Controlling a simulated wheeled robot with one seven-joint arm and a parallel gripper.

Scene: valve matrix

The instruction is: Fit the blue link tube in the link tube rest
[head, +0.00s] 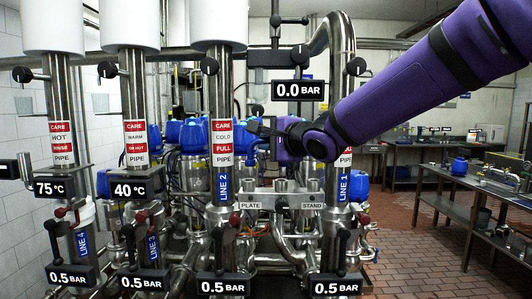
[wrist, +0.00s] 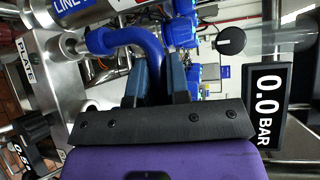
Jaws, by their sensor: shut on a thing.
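The blue link tube (wrist: 148,42) is a bent tube in the wrist view, just beyond my fingers. My gripper (wrist: 157,78) is shut on it. One end of the tube points left at a metal stub on the steel plate (wrist: 42,75) marked PLATE; I cannot tell whether they touch. In the head view my gripper (head: 262,128) is above the steel plate (head: 282,199) with short upright stubs, between the PLATE and STAND labels. The held tube is hard to pick out there among other blue parts. No part is labelled as the link tube rest.
Upright pipes LINE 2 (head: 222,190) and LINE 1 (head: 343,186) flank the plate. A pressure display (head: 299,90) hangs above my gripper and shows close by in the wrist view (wrist: 265,107). A steel bench (head: 470,185) stands right, with open tiled floor before it.

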